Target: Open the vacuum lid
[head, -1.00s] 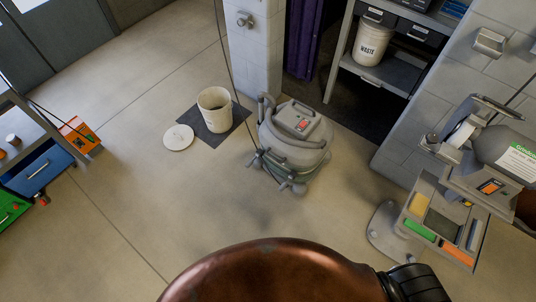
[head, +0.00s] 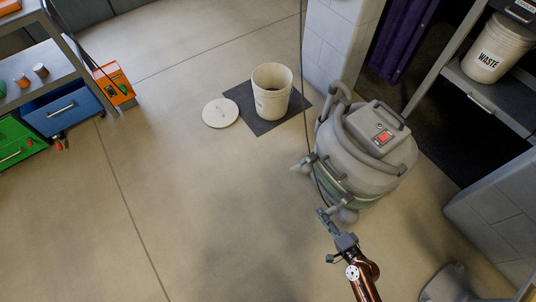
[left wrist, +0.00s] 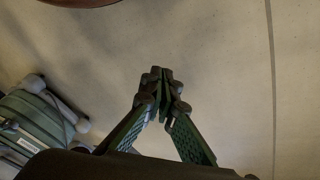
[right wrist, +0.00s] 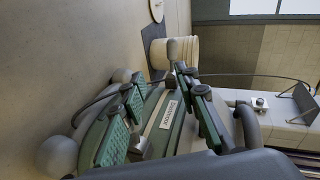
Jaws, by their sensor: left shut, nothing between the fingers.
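The vacuum (head: 355,170) stands on the floor right of centre in the head view, a grey drum with a green band, side clips and casters. Its grey lid (head: 368,132), with a red switch and a handle, sits on the drum. My right gripper (head: 324,217) is at the vacuum's near lower side. In the right wrist view the fingers of the right gripper (right wrist: 155,88) are apart, with the green band and white label behind them; I cannot tell if they touch it. My left gripper (left wrist: 161,75) is shut and empty over bare floor, with the vacuum's side (left wrist: 35,125) at left.
A white bucket (head: 270,100) stands on a dark mat (head: 240,97), with a round white lid (head: 220,113) beside it. A block wall (head: 335,40) and a shelf with a waste bin (head: 493,55) stand behind.

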